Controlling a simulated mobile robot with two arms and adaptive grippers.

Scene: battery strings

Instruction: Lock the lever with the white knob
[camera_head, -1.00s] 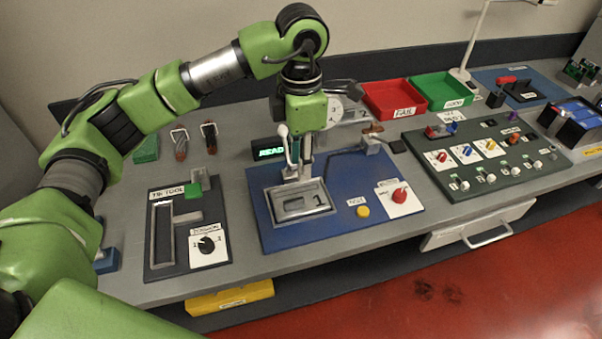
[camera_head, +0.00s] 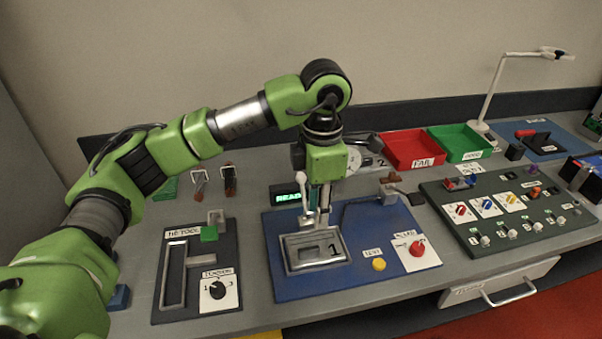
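The lever has a white knob (camera_head: 301,177) at its top and stands nearly upright at the back of the grey metal fixture marked 1 (camera_head: 298,258), on the blue board (camera_head: 290,291). My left gripper (camera_head: 319,216) points down just right of the lever, over the back edge of the fixture. Its fingers look close together, but they are small and overlap the lever's lower part. I cannot tell whether they touch it or are open or shut. My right gripper is not in view.
A READY display (camera_head: 290,197) stands behind the lever. The blue board also carries a yellow button (camera_head: 379,264) and a red knob (camera_head: 416,247). The tie tool board (camera_head: 230,250) lies left, a green switch panel (camera_head: 461,227) right. Red (camera_head: 411,148) and green (camera_head: 461,142) trays stand behind.

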